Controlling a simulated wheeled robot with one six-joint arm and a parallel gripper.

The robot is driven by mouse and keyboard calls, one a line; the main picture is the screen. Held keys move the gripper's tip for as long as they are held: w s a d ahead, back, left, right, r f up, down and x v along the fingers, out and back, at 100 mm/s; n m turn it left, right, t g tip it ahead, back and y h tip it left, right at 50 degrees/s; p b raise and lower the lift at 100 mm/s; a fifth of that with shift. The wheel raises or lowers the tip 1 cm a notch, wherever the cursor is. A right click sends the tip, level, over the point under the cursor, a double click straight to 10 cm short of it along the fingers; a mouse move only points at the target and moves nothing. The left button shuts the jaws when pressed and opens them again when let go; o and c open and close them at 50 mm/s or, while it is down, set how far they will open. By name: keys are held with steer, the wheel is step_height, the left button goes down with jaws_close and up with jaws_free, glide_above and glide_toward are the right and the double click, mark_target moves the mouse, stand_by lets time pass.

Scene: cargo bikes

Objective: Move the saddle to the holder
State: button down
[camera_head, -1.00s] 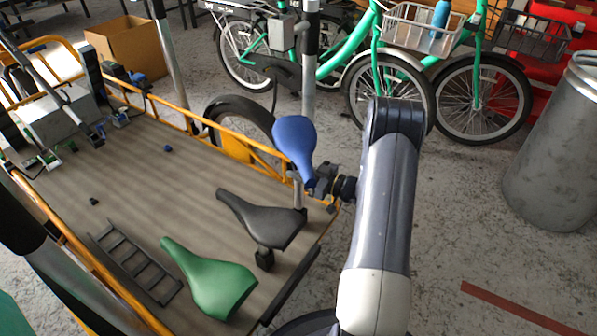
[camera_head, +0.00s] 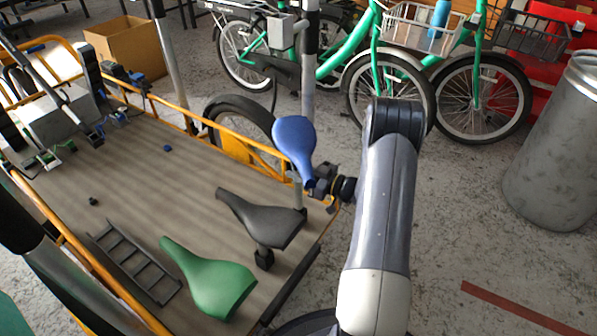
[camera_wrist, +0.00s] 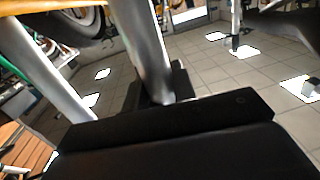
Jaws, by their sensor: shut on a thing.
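A blue saddle (camera_head: 294,145) is at the right edge of the cargo deck in the head view, raised above the deck. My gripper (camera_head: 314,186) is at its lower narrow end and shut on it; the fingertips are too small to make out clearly. In the wrist view, a broad black shape fills the bottom and the blue saddle is not recognizable.
The cargo deck (camera_head: 145,190) has an orange rail (camera_head: 240,147) along its far side. A grey upright post (camera_head: 309,75) stands behind the blue saddle. Green bikes (camera_head: 345,45) are at the back, and a metal bin (camera_head: 556,150) stands right. Floor between bin and arm is clear.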

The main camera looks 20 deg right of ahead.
mark_target(299, 189)
steer(key=shift+f+b, duration=3.1)
steer(key=shift+f, duration=0.9)
steer(key=c, duration=1.1)
jaws_free()
steer(key=shift+f, duration=0.15)
steer(key=shift+s, duration=0.1)
steer(key=p+v, duration=0.3)
steer(key=v, duration=0.7)
steer(key=shift+s+d, duration=0.2)
steer(key=shift+d, duration=0.1)
steer(key=b+x, duration=0.3)
steer(key=x, duration=0.7)
steer(key=shift+w+a, duration=0.25)
steer(key=shift+a, duration=0.05)
steer(key=shift+r+p, duration=0.3)
steer(key=shift+r, duration=0.2)
